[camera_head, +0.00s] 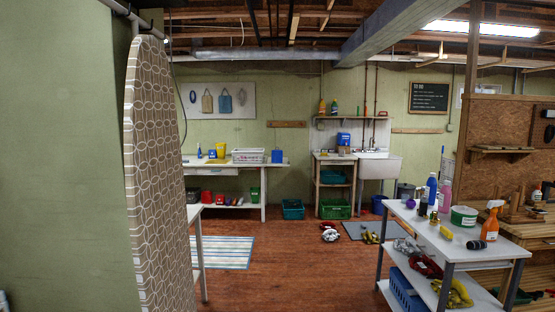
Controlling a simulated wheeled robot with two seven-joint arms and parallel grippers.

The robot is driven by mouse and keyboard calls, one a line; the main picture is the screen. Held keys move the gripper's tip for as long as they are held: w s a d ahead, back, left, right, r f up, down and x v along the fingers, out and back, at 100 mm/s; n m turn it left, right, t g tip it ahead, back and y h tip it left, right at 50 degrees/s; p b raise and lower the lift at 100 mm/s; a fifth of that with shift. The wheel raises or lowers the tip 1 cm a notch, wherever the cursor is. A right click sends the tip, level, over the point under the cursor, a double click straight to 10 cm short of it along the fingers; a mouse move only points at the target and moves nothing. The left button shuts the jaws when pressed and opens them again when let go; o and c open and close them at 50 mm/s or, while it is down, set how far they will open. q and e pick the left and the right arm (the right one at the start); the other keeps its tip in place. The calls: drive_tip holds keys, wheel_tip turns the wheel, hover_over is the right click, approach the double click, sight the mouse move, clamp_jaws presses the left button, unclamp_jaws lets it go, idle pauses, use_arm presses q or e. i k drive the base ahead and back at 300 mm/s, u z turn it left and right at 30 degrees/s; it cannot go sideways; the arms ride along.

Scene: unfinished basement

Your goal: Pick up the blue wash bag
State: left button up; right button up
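A blue bag (225,103) hangs on the white wall board (217,99) at the far back left, beside a tan bag (207,102). A small blue item (277,156) stands at the right end of the long white table (230,169). Another blue item (344,138) is on the small stand left of the sink. All are too small to tell which one is the wash bag. Neither of my grippers is in view.
An ironing board (157,170) stands upright at the near left. A white shelf table (432,228) with bottles is at the right. Between them the red-brown floor (290,270) is open, with a striped rug (226,252); shoes (329,233) and a grey mat lie farther back.

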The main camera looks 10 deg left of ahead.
sight(276, 155)
drive_tip(key=u, duration=0.05)
drive_tip(key=i, duration=2.1)
drive_tip(key=u, duration=0.15)
drive_tip(key=i, duration=2.3)
drive_tip(key=u, duration=0.35)
drive_tip(key=i, duration=2.35)
drive_tip(key=u, duration=0.25)
drive_tip(key=i, duration=2.1)
drive_tip(key=u, duration=0.1)
